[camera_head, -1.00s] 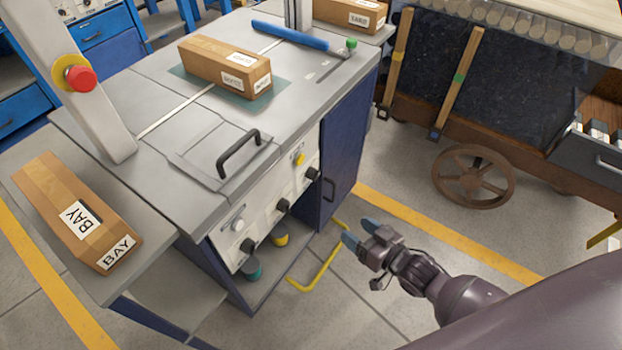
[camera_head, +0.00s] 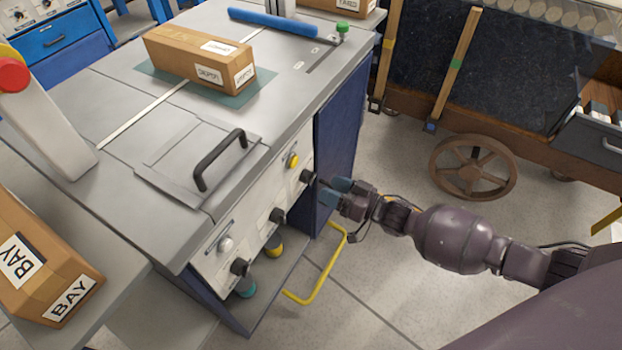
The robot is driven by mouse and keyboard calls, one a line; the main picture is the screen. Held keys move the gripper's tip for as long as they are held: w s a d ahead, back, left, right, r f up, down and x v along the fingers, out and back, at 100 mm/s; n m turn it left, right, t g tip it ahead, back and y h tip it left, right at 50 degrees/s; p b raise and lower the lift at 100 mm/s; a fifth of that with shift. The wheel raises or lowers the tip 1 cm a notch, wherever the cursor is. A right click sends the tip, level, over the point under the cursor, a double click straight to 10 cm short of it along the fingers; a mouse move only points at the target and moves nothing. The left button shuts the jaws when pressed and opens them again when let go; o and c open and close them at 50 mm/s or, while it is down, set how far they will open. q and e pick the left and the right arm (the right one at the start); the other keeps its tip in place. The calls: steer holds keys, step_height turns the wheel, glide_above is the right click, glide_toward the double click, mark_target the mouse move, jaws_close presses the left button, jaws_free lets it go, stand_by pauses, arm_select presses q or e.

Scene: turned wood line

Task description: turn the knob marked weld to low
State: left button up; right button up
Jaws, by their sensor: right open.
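A white control panel (camera_head: 257,222) on the front of the grey-topped cabinet carries three black knobs: an upper right knob (camera_head: 307,176), a middle knob (camera_head: 277,215) and a lower left knob (camera_head: 240,267). Their markings are too small to read, so I cannot tell which is marked weld or where each points. My right gripper (camera_head: 334,191) is open, its blue-tipped fingers just right of the upper right knob and pointing at it. I cannot tell whether they touch it. My left gripper is not in view.
A yellow button (camera_head: 292,160) and a pale button (camera_head: 225,244) sit on the panel. A black handle (camera_head: 219,159) stands on the cabinet top. A yellow bar (camera_head: 322,275) sticks out low in front.

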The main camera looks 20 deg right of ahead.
mark_target(312, 178)
steer(key=shift+b+x, duration=0.45)
steer(key=shift+x, duration=2.7)
steer(key=shift+c, duration=0.3)
steer(key=c, duration=0.9)
steer(key=shift+o, duration=0.2)
